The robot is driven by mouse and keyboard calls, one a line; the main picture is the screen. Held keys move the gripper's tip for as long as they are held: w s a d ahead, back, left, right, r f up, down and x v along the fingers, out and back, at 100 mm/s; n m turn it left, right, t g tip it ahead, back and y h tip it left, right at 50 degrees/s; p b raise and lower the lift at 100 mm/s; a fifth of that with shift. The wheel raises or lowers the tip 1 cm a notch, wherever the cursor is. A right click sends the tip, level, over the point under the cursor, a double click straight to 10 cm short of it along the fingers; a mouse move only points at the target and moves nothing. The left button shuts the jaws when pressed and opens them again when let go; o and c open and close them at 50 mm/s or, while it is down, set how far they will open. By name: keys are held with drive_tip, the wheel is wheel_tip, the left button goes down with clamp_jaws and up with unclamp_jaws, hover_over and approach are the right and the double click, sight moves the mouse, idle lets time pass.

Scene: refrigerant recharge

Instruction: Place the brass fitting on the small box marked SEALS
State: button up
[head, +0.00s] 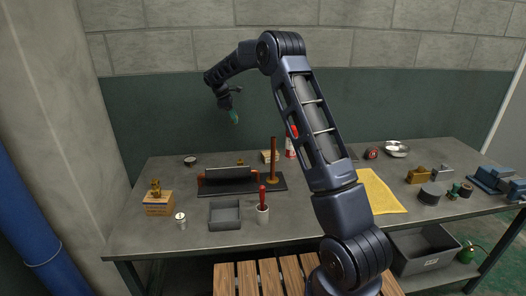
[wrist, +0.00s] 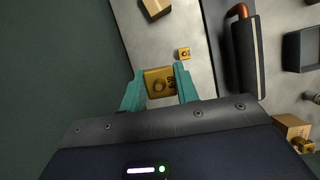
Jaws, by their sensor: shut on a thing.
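My gripper (head: 234,117) is raised above the back of the bench in the head view. In the wrist view its teal fingers (wrist: 159,88) are shut on a brass fitting (wrist: 158,80), a yellow block with a round feature on its face. The held fitting cannot be made out in the head view. A small cardboard box (head: 270,156) stands behind the dark mat; a tan box also shows at the top of the wrist view (wrist: 155,8). Another box (head: 158,204) stands at the left front with a brass piece (head: 155,187) on top. I cannot read SEALS on either box.
A small brass piece (wrist: 183,53) lies near the mat. A yellow cloth (head: 380,192) lies right.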

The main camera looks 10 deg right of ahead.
wheel_tip(320, 180, up, 3)
hover_over(265, 155)
drive_tip(key=w+d, duration=0.2)
drive_tip(key=d, duration=0.1)
drive_tip(key=shift+n, duration=0.4)
wheel_tip(265, 155, down, 20)
drive_tip(key=shift+w+r, duration=0.1)
drive_tip(key=shift+w, duration=0.05)
drive_tip(key=o, duration=1)
